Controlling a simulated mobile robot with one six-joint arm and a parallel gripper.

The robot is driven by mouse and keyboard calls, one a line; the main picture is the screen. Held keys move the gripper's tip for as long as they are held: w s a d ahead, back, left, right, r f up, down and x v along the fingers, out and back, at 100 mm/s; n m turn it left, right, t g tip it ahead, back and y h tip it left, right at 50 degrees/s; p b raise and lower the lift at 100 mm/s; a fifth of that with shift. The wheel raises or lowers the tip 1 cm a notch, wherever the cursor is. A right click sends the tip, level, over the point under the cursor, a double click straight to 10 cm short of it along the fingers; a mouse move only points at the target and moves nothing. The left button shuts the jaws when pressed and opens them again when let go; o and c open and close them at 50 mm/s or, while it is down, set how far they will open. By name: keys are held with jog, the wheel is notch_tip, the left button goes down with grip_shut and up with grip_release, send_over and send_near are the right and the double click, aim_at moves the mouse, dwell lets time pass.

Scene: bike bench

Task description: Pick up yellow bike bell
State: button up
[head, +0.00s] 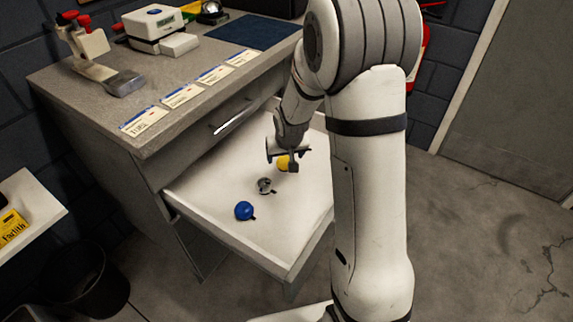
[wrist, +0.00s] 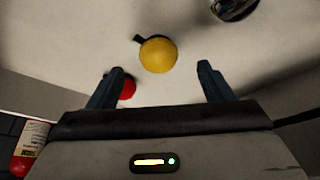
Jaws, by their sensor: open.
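The yellow bike bell (head: 283,163) lies in the open white drawer (head: 215,193), partly hidden behind my gripper in the head view. In the wrist view the yellow bell (wrist: 159,55) shows as a dome with a small dark clamp at its upper left. My gripper (head: 288,164) is over the drawer at the bell. In the wrist view its two dark fingers (wrist: 157,90) are apart with nothing held between them. The bell sits just beyond the fingertips, roughly centred between them.
A silver bell (head: 265,186) and a blue bell (head: 244,211) lie nearer in the drawer. A red bell (wrist: 128,88) shows beside the left finger. The drawer walls surround them. Above is the bench top (head: 75,92) with labelled cards (head: 182,95). A black bin (head: 88,280) stands on the floor.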

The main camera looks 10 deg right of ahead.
aim_at(285, 162)
jog(key=b+x, duration=0.1)
jog(key=x, duration=0.4)
jog(key=shift+f, duration=0.2)
jog(key=c, duration=1.1)
